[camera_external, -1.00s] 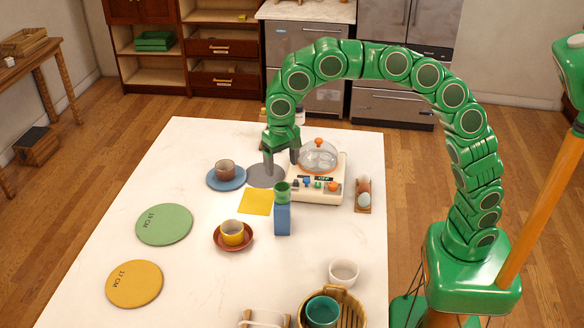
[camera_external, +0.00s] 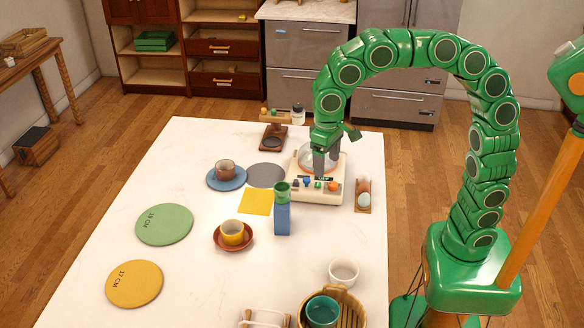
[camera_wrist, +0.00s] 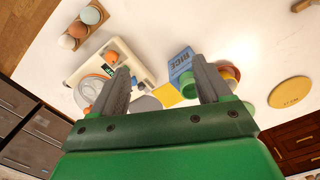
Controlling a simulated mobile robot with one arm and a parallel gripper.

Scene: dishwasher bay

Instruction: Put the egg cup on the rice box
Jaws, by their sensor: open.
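The small green egg cup (camera_external: 282,190) shows right above the top edge of the blue rice box (camera_external: 283,220) in the external view. I cannot tell whether it stands on the box or behind it. In the wrist view the rice box (camera_wrist: 180,62) shows its lettering, and the green egg cup (camera_wrist: 187,79) is beside it, partly hidden by a finger. My gripper (camera_external: 326,168) is open and empty, above the egg cooker, to the right of and beyond the box. Its two fingers (camera_wrist: 161,68) are apart in the wrist view.
The white egg cooker (camera_external: 316,191) with its clear lid is under my gripper. An egg holder (camera_external: 363,195) stands to its right. A yellow cup (camera_external: 232,231) on a brown saucer and a yellow square (camera_external: 255,201) lie left of the box.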

